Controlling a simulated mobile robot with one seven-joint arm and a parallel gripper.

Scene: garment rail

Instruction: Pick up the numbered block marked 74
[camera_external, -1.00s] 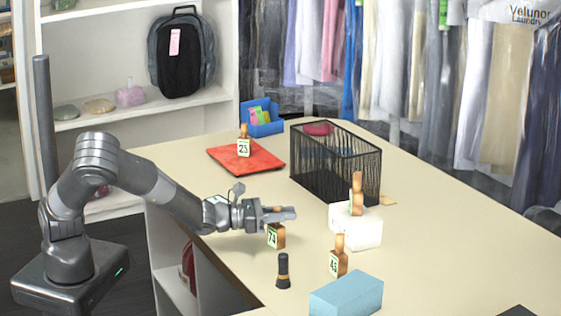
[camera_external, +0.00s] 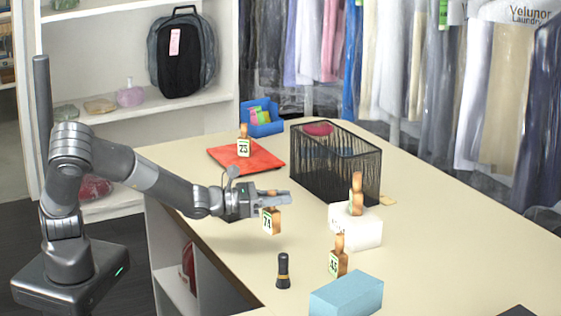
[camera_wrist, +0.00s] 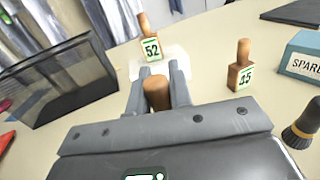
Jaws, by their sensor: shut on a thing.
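The wooden block marked 74 (camera_external: 271,220) hangs from my gripper (camera_external: 274,197), above the table, its label facing the outside camera. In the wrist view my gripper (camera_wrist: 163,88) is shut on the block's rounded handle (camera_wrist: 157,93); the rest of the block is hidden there. Other numbered blocks stand apart from it: one marked 23 (camera_external: 244,143) on a red mat, one marked 45 (camera_external: 338,258) on the table, and one on a white box (camera_external: 356,195), which reads 52 in the wrist view (camera_wrist: 151,48).
A black mesh basket (camera_external: 335,165) stands behind my gripper. A white box (camera_external: 362,231), a blue box (camera_external: 346,295) and a dark brush (camera_external: 283,271) are to the right and front. The red mat (camera_external: 262,160) lies at the back left. Bare table (camera_external: 450,240) spreads at the right.

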